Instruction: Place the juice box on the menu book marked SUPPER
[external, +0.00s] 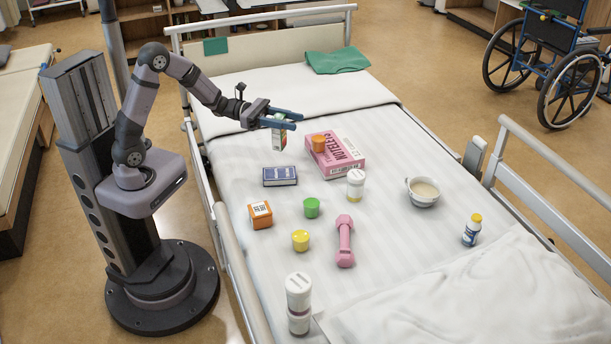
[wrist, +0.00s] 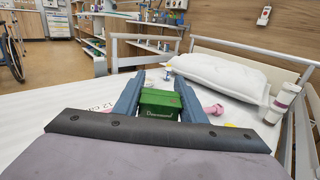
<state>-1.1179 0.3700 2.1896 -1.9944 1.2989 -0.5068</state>
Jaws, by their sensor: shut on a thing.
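My gripper (external: 282,120) is shut on a small carton, which appears to be the juice box (external: 279,138), with white, green and orange on it. It hangs below the fingers, above the bed. In the wrist view its green face (wrist: 160,108) shows between the two fingers (wrist: 158,95). A small dark blue book (external: 280,177) lies flat on the sheet, below and near the held carton in the external view. It may be the menu book; its marking is too small to read.
Bed rails flank the sheet.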

